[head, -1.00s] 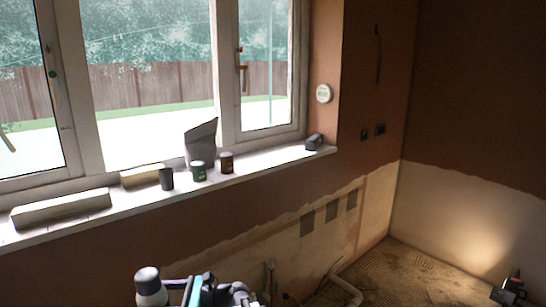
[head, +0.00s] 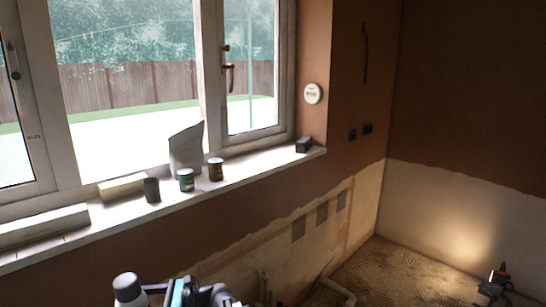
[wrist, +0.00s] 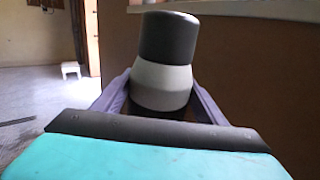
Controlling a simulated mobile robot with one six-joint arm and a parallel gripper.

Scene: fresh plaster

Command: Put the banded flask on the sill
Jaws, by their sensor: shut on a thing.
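The banded flask (head: 128,289) has a dark top and a light grey band. In the wrist view the flask (wrist: 164,75) stands roughly upright between the fingers of my gripper (wrist: 160,100), which is shut on it; its lower end is mostly hidden. In the head view my gripper is at the bottom edge, and the flask is low in front of the wall below the window. The white sill (head: 262,159) runs under the window, above and behind the flask in the picture.
On the sill stand a dark cup (head: 151,190), a green jar (head: 186,180), a brown jar (head: 215,170), a grey pouch (head: 187,150), pale blocks (head: 122,187) and a dark box (head: 303,144). Bare sill shows between brown jar and box. A pipe (head: 338,290) rises below.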

